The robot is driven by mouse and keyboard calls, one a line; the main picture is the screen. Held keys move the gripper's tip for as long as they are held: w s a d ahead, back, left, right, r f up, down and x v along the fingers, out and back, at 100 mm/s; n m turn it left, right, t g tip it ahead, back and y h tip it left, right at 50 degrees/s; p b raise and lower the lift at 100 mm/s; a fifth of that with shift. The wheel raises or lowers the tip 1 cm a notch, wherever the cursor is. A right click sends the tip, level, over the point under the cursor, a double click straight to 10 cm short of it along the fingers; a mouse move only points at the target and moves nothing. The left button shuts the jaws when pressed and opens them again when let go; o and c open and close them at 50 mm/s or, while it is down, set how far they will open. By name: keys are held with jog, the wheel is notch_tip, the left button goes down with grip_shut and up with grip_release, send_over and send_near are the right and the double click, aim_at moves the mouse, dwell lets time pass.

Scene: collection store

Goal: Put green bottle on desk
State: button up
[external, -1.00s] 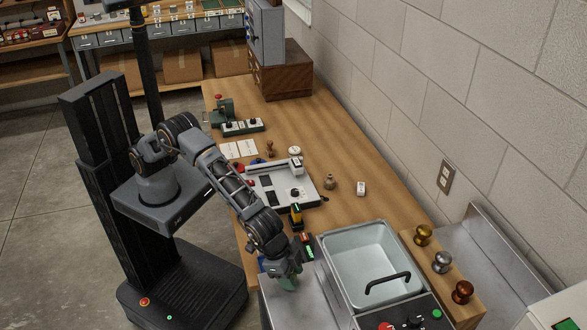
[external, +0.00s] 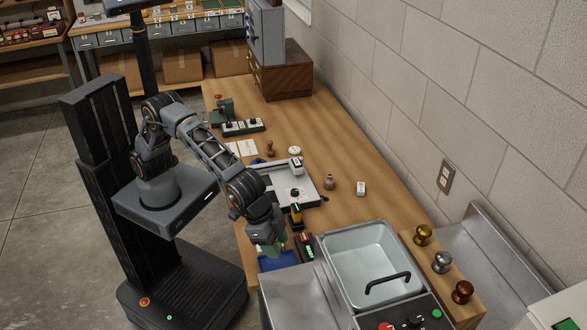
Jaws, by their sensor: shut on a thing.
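My gripper (external: 270,243) points down at the front edge of the wooden desk (external: 345,215), over a blue mat or tray (external: 278,261). It is shut on the green bottle (external: 276,247), of which only a small green part shows below the jaws. The rest of the bottle is hidden by the gripper. I cannot tell whether the bottle touches the surface under it.
A small dark device with lit red and green parts (external: 305,245) and a black-and-yellow item (external: 296,216) stand close right of the gripper. A metal sink basin (external: 335,250) lies further right. The desk's back part near the wall has free room.

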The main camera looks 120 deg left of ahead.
jog(key=s+a+r+b, duration=0.2)
jog(key=s+r, duration=0.2)
jog(key=s, duration=0.5)
jog(key=s+a+f+b, duration=0.1)
jog(key=a+f, duration=0.3)
jog(key=a, duration=0.6)
jog(key=s+a+f+b, duration=0.2)
jog(key=a+f+b, duration=0.2)
jog(key=a, duration=0.7)
jog(key=s+a+f+b, duration=0.1)
jog(key=a+f, duration=0.4)
jog(key=a, duration=0.5)
jog(key=shift+s+a+f+b, duration=0.3)
jog(key=shift+f+b, duration=0.05)
jog(key=shift+b, duration=0.45)
